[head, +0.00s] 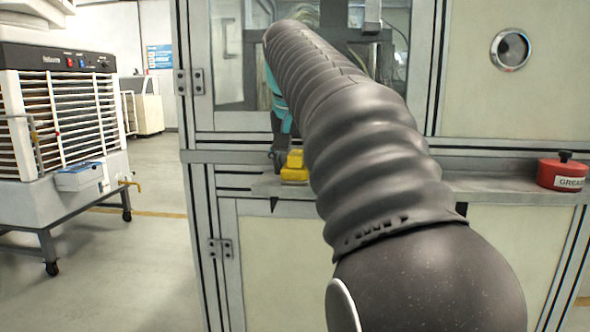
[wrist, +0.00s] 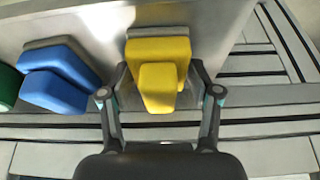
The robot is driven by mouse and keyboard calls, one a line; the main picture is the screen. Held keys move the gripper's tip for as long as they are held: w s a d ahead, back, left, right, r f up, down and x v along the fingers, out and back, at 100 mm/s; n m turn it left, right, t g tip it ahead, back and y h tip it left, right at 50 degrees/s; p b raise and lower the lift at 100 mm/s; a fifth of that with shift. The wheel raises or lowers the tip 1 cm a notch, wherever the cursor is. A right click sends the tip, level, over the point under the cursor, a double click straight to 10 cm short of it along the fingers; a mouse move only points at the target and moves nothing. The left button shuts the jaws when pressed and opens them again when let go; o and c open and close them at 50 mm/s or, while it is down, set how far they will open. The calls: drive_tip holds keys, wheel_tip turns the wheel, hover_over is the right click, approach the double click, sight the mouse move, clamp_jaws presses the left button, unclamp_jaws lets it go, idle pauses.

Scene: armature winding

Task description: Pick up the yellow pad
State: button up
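The yellow pad (wrist: 160,65) is a stepped yellow block with a grey backing edge, upper middle in the wrist view. In the head view the yellow pad (head: 294,168) sits at the ledge of the machine, left of my arm and partly hidden by it. My gripper (wrist: 160,78) is open, with one finger on each side of the yellow pad. Whether the fingers touch the pad's sides I cannot tell. In the head view my gripper is mostly hidden behind my arm.
A blue pad (wrist: 60,75) lies left of the yellow one, with a green thing (wrist: 8,86) at the left edge. A red grease pot (head: 563,174) stands on the ledge (head: 490,181) at right. Machine frame bars are close around my gripper.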

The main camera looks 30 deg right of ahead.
sight(296, 152)
drive_tip(key=c, duration=0.5)
drive_tip(key=shift+r+p, duration=0.6)
drive_tip(key=shift+r, duration=4.4)
